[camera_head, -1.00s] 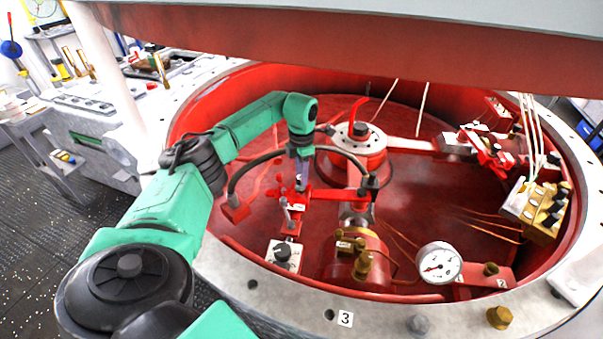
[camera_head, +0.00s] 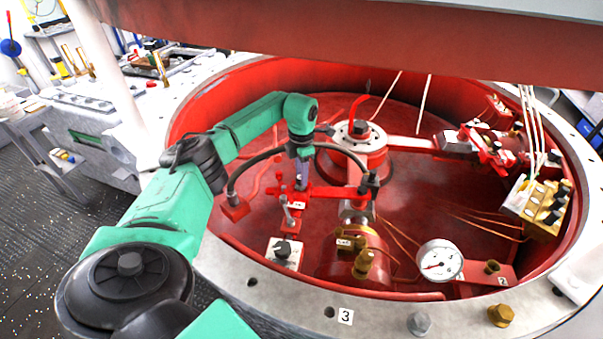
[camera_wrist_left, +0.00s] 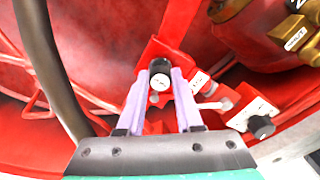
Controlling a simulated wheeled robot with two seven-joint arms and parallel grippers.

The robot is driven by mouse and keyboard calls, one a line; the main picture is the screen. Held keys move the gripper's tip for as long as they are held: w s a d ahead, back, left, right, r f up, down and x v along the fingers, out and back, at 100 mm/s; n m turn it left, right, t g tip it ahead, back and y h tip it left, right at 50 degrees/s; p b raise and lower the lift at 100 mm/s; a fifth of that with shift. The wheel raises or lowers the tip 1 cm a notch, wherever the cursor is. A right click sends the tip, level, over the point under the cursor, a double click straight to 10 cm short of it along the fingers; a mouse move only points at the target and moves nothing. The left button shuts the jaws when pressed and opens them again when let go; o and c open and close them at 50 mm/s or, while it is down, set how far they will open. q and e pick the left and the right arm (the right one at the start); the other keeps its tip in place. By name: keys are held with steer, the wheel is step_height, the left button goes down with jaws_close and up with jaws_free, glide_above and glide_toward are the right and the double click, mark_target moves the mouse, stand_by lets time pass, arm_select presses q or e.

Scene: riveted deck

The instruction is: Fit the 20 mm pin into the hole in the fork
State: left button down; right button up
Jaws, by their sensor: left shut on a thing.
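My left gripper (camera_head: 302,184) reaches down into the red pit, at the red fork (camera_head: 322,193). In the left wrist view its pale purple fingers (camera_wrist_left: 162,92) are shut on the pin (camera_wrist_left: 160,67), which shows a black upper part and a light, labelled end face. The red fork (camera_wrist_left: 152,48) lies directly behind and around the pin in that view. The pin's lower end and the hole are hidden, so I cannot tell how far the pin sits in the hole. My right gripper is not in view.
A black-knobbed block (camera_head: 284,252), a brass-fitted red cylinder (camera_head: 352,262) and a pressure gauge (camera_head: 439,261) stand near the fork. A dark hose (camera_wrist_left: 45,70) runs close on the left in the wrist view. The pit's pale rim (camera_head: 260,285) lies in front.

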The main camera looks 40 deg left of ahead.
arm_select(q)
steer(key=shift+f, duration=0.2)
steer(key=c, duration=0.5)
jaws_free()
step_height(320, 180, up, 14)
steer(key=b, duration=0.1)
steer(key=shift+r, duration=0.25)
steer(key=shift+f, duration=0.1)
